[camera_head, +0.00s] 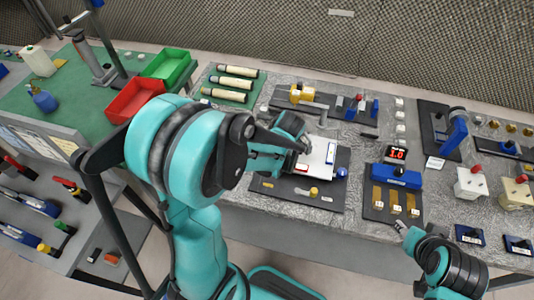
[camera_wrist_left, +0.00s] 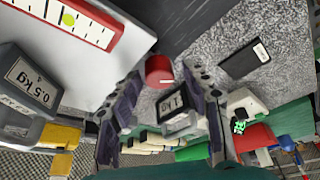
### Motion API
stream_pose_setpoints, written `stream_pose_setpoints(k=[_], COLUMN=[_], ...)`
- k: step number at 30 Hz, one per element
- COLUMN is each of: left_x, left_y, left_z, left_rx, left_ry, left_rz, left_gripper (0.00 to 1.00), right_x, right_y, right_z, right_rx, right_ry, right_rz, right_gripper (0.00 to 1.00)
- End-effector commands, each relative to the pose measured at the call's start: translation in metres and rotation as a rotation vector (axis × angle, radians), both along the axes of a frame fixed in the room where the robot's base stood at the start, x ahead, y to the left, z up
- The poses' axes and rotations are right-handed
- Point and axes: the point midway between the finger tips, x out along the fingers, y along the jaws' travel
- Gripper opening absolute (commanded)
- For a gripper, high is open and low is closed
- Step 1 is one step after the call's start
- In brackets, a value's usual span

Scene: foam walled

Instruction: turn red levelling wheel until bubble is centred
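The red levelling wheel (camera_wrist_left: 159,70) shows in the left wrist view at the edge of a white plate (camera_wrist_left: 125,75). My left gripper (camera_wrist_left: 168,72) is open, with one finger on each side of the wheel; I cannot tell whether either touches it. A red-framed level vial (camera_wrist_left: 85,28) lies on the plate, with a yellow-green bubble (camera_wrist_left: 68,19); its exact offset from centre is unclear. In the head view my left gripper (camera_head: 303,146) is over the plate (camera_head: 318,162) and the wheel is hidden. My right gripper (camera_head: 402,228) is low at the table's front; its opening is unclear.
Weights marked 0.5 kg (camera_wrist_left: 28,85) and 1 kg (camera_wrist_left: 173,103) show near my left gripper. A blue knob (camera_head: 341,172) and a yellow knob (camera_head: 314,191) are by the plate. A brass-and-blue fixture (camera_head: 397,177) stands right. Red (camera_head: 135,98) and green bins (camera_head: 168,66) are left.

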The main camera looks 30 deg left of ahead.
Motion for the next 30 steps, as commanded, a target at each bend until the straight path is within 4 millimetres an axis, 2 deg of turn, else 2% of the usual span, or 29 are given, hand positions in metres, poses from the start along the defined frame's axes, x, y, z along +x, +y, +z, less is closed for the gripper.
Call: stream_pose_setpoints(k=[7,15,21,30], left_x=[-0.002,-0.009,-0.012,-0.013], left_y=[-0.004,-0.019,-0.026,-0.027], left_z=[0.010,0.049,0.069,0.074], left_rx=[-0.001,0.000,0.000,0.000], left_ry=[0.000,0.000,0.000,0.000], left_rz=[-0.001,-0.001,-0.001,0.000], left_gripper=[0.49,0.49,0.49,0.49], right_x=[0.000,0.000,0.000,0.000], right_y=[0.000,0.000,0.000,0.000], right_z=[0.000,0.000,0.000,0.000], right_rx=[0.000,0.000,0.000,0.000], right_ry=[0.000,0.000,0.000,0.000], right_rz=[0.000,0.000,0.000,0.000], right_gripper=[0.40,0.40,0.40,0.40])
